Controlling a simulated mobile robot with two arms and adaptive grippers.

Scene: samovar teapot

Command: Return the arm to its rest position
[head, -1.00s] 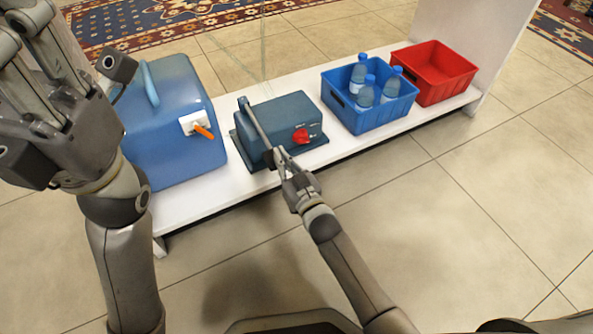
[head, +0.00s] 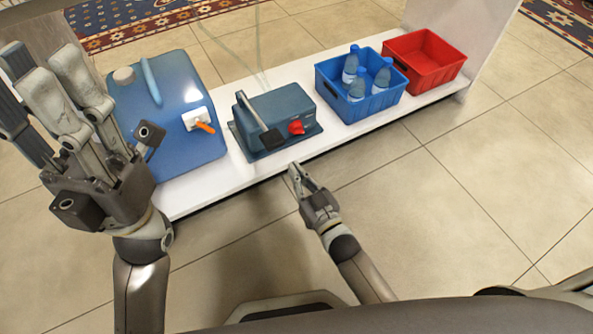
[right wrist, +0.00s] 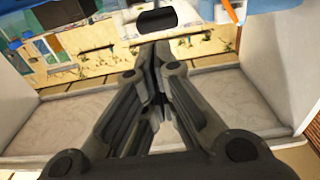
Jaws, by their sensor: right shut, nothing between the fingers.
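My right arm reaches in from the lower right. Its gripper (head: 297,173) is shut and empty, in front of the shelf edge and apart from the blue-grey device. In the right wrist view its fingers (right wrist: 158,78) are together with nothing between them. My left gripper (head: 45,75) is raised at the left with its fingers upward, spread and empty, in front of part of the blue canister.
A white shelf (head: 205,192) holds the blue canister (head: 185,145) with an orange-tipped tap, the blue-grey device (head: 285,105) with lever and red knob, a blue crate (head: 345,105) of bottles and a red crate (head: 430,75). Tiled floor in front is clear.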

